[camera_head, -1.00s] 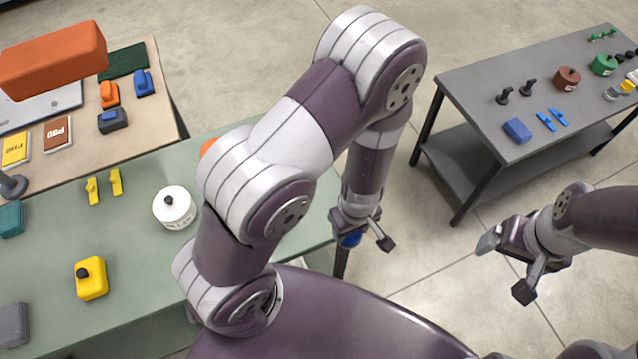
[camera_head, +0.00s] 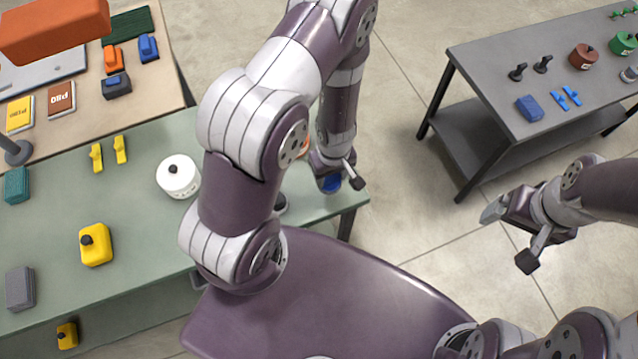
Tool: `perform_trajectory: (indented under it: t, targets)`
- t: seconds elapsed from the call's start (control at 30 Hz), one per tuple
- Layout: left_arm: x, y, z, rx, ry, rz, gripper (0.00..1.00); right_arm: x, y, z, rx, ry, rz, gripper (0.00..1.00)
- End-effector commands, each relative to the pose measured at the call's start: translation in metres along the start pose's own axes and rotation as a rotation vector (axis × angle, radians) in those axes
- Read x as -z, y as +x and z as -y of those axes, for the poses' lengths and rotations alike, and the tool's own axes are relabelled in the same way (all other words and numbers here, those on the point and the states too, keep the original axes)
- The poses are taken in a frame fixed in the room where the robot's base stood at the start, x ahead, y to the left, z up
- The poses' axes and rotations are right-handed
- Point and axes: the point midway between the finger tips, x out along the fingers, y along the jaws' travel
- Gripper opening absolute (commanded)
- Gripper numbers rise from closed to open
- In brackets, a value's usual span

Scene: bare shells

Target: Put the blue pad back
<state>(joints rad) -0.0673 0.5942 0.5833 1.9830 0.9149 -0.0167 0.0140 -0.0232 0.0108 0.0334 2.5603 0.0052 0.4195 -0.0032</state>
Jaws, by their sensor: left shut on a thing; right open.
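My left gripper (camera_head: 340,182) is shut on the blue pad (camera_head: 331,184), held over the right end of the green table (camera_head: 140,205). Only a small part of the pad shows; fingers and arm hide the rest, and I cannot tell its height above the table. A blue block (camera_head: 530,108) lies on the front left of the grey table (camera_head: 490,55). My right gripper (camera_head: 510,238) is open and empty over the floor between the tables.
The green table holds a white round container (camera_head: 178,176), yellow clips (camera_head: 120,150), a yellow block (camera_head: 95,244) and a grey block (camera_head: 20,288). An orange object (camera_head: 303,147) is mostly hidden behind my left arm. A wooden table (camera_head: 95,110) stands behind.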

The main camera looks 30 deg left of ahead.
Motion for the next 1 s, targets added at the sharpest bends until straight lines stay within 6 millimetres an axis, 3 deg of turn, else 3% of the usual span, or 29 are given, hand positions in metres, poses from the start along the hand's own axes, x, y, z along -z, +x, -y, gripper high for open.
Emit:
perform_trajectory:
  t: [0.2,0.43,0.83,0.87,0.93,1.0]
  targets:
    - [0.022,0.017,0.019,0.0,-0.002,0.0,0.06,0.0,0.005,0.0,0.0,0.0,-0.001,0.9]
    - [0.023,0.054,0.02,0.0,0.0,0.0,0.06,-0.002,0.014,0.0,0.0,0.0,-0.001,0.9]
    - [0.023,0.063,0.02,0.0,0.0,-0.001,0.06,-0.002,0.018,0.0,0.0,0.0,-0.001,0.9]
    - [0.023,0.062,0.02,0.0,0.0,-0.001,0.55,-0.002,0.018,0.0,0.0,0.0,-0.001,0.9]
    - [0.023,0.061,0.02,0.0,0.0,-0.001,0.78,-0.002,0.016,0.0,0.0,0.0,-0.001,0.9]
    - [0.023,0.061,0.02,0.0,0.0,-0.001,0.78,-0.002,0.016,0.0,0.0,0.0,-0.001,0.9]
